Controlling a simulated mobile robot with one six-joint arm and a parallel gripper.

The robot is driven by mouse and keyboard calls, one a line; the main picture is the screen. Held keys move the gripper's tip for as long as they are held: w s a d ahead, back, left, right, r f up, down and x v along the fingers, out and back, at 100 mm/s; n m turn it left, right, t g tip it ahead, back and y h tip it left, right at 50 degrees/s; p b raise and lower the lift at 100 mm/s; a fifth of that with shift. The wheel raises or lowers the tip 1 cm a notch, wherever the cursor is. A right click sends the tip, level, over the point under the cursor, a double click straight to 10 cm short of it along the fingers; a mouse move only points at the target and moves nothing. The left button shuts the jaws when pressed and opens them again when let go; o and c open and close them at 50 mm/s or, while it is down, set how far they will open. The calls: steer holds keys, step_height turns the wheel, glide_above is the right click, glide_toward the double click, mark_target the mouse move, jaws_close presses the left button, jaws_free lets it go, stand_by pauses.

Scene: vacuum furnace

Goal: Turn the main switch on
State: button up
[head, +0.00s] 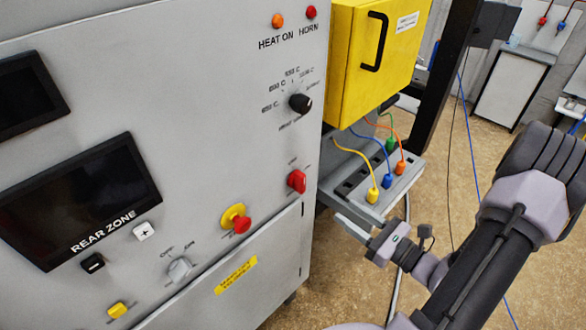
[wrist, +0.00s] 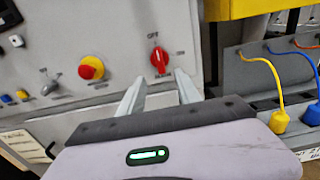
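The main switch (head: 297,181) is a red rotary knob on the right side of the grey panel. In the wrist view the red knob (wrist: 160,60) stands roughly upright, its top toward the OFF label, with another label to its right. My gripper (head: 346,222) is to the right of and below the knob in the head view. In the wrist view my gripper (wrist: 158,82) has its two fingers apart with nothing between them. The fingertips lie just below the knob in that picture, one to each side; I cannot tell the remaining distance.
A red emergency button on a yellow base (head: 236,219) sits left of the switch. A black selector dial (head: 300,103) is above. A yellow box (head: 378,50) and a shelf with coloured plugs and cables (head: 385,185) stick out at the right.

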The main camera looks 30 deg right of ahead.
mark_target(304, 183)
steer(key=x, duration=1.5)
steer(key=shift+w+a, duration=0.2)
steer(key=shift+a, duration=0.15)
jaws_close()
